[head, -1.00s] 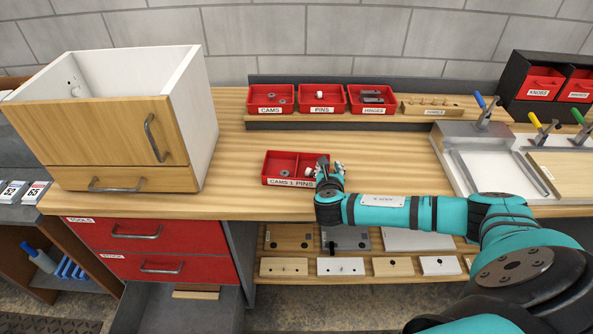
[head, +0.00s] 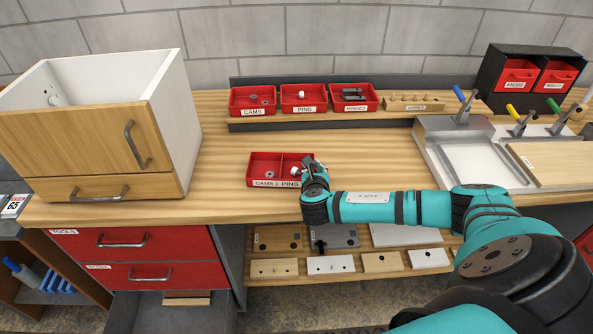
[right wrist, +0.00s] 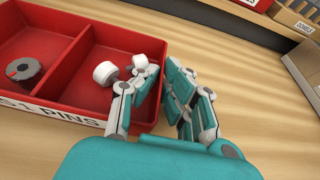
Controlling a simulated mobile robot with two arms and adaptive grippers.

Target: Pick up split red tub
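The split red tub (head: 264,164) sits on the wooden bench top, with a divider between its two compartments and a front label reading CAMS and PINS. It also shows in the right wrist view (right wrist: 83,70). A grey cam (right wrist: 24,71) lies in its left compartment and white-headed pins (right wrist: 107,73) in its right one. My right gripper (head: 316,166) is at the tub's right wall. In the right wrist view its fingers (right wrist: 163,80) are close together on either side of that wall, one inside, one outside, and look shut on it. My left gripper is out of view.
Red bins of cams (head: 252,100), pins (head: 303,97) and hinges (head: 354,97) stand on a raised shelf behind. A white cabinet (head: 95,130) stands at left. A clamp fixture (head: 478,160) is at right. Bare bench (head: 215,140) lies around the tub.

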